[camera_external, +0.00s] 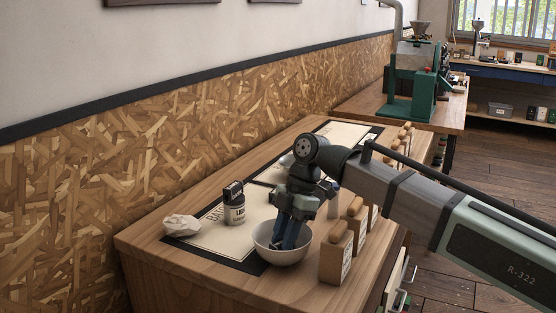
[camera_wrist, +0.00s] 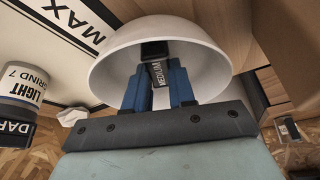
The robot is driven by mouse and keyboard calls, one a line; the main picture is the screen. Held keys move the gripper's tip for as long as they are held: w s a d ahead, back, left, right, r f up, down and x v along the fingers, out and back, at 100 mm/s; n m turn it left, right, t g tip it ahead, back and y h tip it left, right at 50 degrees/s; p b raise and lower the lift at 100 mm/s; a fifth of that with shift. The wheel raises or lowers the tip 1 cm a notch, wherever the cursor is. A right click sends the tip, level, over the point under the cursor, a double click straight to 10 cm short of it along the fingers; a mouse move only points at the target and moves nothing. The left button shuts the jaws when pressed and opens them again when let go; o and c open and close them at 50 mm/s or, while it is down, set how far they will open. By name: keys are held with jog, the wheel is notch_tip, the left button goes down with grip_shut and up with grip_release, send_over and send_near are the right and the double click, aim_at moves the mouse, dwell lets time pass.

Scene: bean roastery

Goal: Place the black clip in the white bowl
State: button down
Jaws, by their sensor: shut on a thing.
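The white bowl (camera_external: 281,258) stands upright near the front of the wooden counter; in the wrist view its rim (camera_wrist: 112,62) surrounds my fingertips. My gripper (camera_external: 284,244) points down with its blue fingers inside the bowl. In the wrist view my gripper (camera_wrist: 159,80) is shut on a small black clip (camera_wrist: 154,48) with a grey label reading "MEDIUM". The clip is within the bowl's opening; I cannot tell whether it touches the bottom. In the external view the fingers and bowl wall hide it.
A labelled jar (camera_external: 236,214) with a black piece (camera_external: 233,190) stands left of the bowl, and a crumpled white bag (camera_external: 182,225) lies farther left. A printed mat (camera_external: 205,243) lies under the jar. A green machine (camera_external: 413,95) stands behind.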

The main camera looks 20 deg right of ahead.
jog(key=shift+f, duration=0.1)
jog(key=c, duration=0.9)
grip_release()
jog(key=shift+c, duration=0.2)
jog(key=v, duration=1.2)
